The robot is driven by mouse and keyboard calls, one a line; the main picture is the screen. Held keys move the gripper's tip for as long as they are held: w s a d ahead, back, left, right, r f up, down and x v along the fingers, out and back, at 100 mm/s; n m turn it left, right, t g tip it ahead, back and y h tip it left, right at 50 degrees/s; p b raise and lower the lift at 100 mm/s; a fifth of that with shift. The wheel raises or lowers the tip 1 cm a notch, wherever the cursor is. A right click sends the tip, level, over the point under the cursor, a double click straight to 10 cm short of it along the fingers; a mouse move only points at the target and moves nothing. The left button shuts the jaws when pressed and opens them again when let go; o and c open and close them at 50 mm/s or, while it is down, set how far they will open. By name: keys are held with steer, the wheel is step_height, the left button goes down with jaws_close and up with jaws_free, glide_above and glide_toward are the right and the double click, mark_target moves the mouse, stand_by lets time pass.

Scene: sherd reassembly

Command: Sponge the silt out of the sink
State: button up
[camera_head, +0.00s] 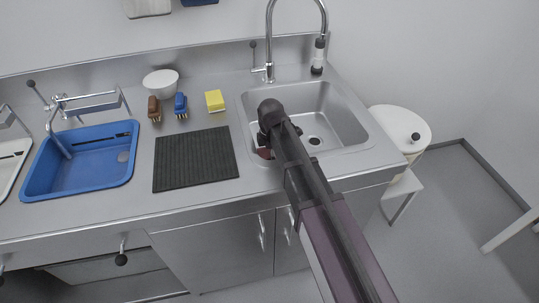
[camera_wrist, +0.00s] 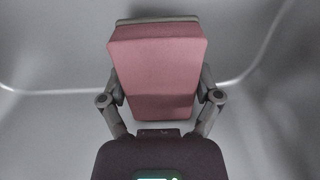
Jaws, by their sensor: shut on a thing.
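A steel sink (camera_head: 338,112) is set in the right part of the counter, with a drain (camera_head: 314,141) in its floor. My arm reaches into its left side, and my gripper (camera_wrist: 160,88) is shut on a pink sponge (camera_wrist: 156,65) with a grey layer along its far edge. A finger stands on each side of the sponge. In the head view a small reddish part of the sponge (camera_head: 264,153) shows low in the basin beside my arm. I cannot tell whether it touches the sink floor. No silt is clearly visible; my arm hides part of the basin.
A tall faucet (camera_head: 269,40) stands behind the sink. Left of it are a yellow sponge (camera_head: 214,100), blue brush (camera_head: 181,104), brown brush (camera_head: 154,108), white bowl (camera_head: 160,82), dark ribbed mat (camera_head: 196,160) and blue basin (camera_head: 82,170). A white round-topped bin (camera_head: 400,124) stands right.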

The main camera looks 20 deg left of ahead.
steer(key=shift+r+p, duration=1.9)
steer(key=shift+r, duration=0.3)
steer(key=shift+r+p, duration=1.5)
steer(key=shift+r, duration=0.15)
